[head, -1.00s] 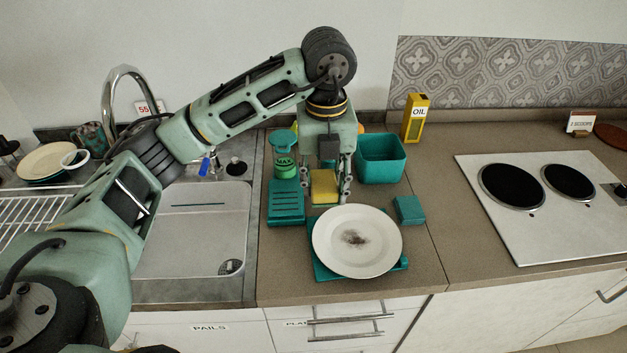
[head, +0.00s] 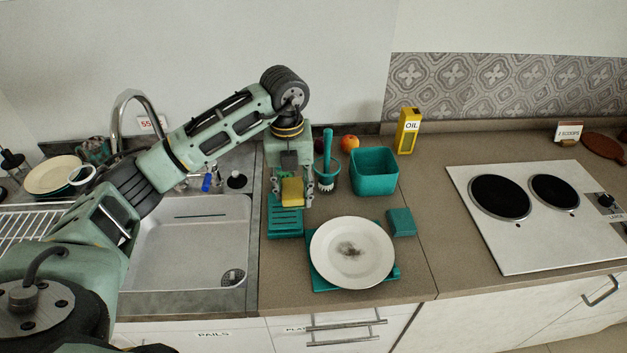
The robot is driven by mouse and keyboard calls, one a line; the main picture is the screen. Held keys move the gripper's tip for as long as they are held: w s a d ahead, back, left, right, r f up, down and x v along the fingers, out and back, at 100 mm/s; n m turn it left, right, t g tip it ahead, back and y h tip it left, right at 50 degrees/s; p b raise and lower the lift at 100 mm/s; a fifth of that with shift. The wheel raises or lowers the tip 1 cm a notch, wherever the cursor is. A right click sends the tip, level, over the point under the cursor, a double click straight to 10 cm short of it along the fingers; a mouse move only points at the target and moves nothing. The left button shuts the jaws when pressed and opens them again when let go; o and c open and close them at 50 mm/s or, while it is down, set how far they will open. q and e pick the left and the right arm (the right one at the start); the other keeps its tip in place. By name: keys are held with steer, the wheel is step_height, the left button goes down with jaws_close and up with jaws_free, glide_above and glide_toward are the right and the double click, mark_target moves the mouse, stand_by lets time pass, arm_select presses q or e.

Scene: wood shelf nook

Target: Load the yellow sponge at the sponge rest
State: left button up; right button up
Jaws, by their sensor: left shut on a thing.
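The yellow sponge (head: 292,191) is held between the fingers of my left gripper (head: 292,196), which points straight down. The teal slatted sponge rest (head: 286,225) lies on the counter just right of the sink. The sponge appears over the far right part of the rest and covers some of it. I cannot tell whether the sponge touches the rest or hangs above it. My right gripper is not in view.
A dirty white plate (head: 352,251) sits on a teal stand close to the right. A teal brush holder (head: 327,182), a teal bin (head: 374,171) and a yellow oil box (head: 408,131) stand behind. The sink (head: 193,240) is at left.

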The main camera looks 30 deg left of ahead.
arm_select(q)
steer(key=a, duration=0.1)
steer(key=a+f, duration=0.1)
steer(key=a, duration=0.1)
steer(key=shift+a+f+p, duration=0.1)
steer(key=shift+f+p, duration=0.05)
steer(key=shift+p, duration=0.15)
steer(key=b, duration=0.3)
glide_above(284, 215)
step_height(284, 215, down, 5)
steer(key=shift+r, duration=0.15)
steer(key=shift+w+f+b, duration=0.1)
steer(key=shift+f+b, duration=0.4)
steer(key=shift+f, duration=0.1)
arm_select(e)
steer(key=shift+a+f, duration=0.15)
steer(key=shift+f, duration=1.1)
arm_select(q)
steer(key=shift+f+b, duration=0.4)
steer(key=shift+f, duration=0.1)
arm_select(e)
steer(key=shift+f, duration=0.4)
arm_select(q)
steer(key=shift+f+b, duration=0.3)
steer(key=shift+f, duration=0.15)
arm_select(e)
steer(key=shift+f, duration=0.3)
